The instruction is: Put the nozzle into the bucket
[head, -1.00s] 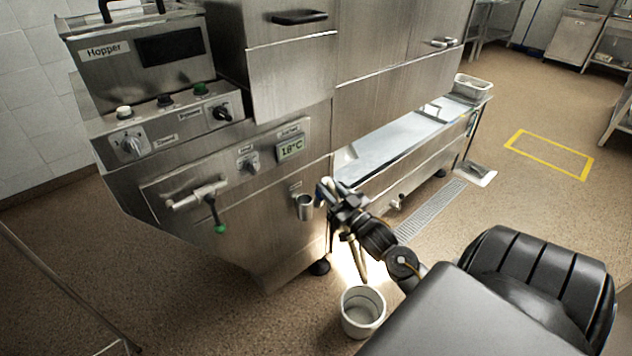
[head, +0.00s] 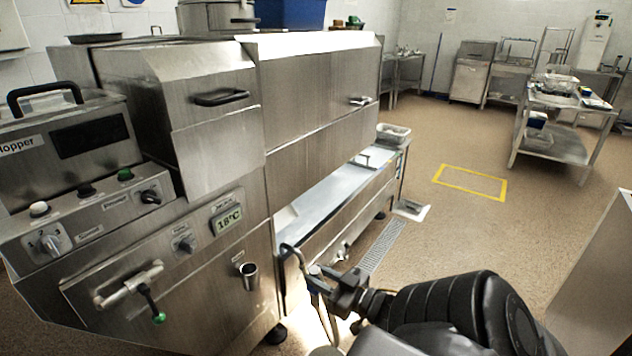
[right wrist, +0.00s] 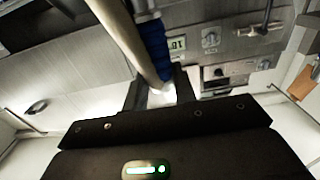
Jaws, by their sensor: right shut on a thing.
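My right gripper (head: 325,274) is in front of the machine's lower right side and is shut on the nozzle (head: 291,252). The nozzle's curved grey tip points up and left, clear of the holder. In the right wrist view, the nozzle's blue grip (right wrist: 153,42) sits between the fingers (right wrist: 160,95), with a pale beige hose (right wrist: 122,32) beside it. The hose also hangs below the gripper in the head view (head: 325,318). The bucket is not in view now. My left gripper is not in view.
A steel machine (head: 160,250) with knobs and an 18°C display fills the left. A steel table (head: 560,105) stands farther back.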

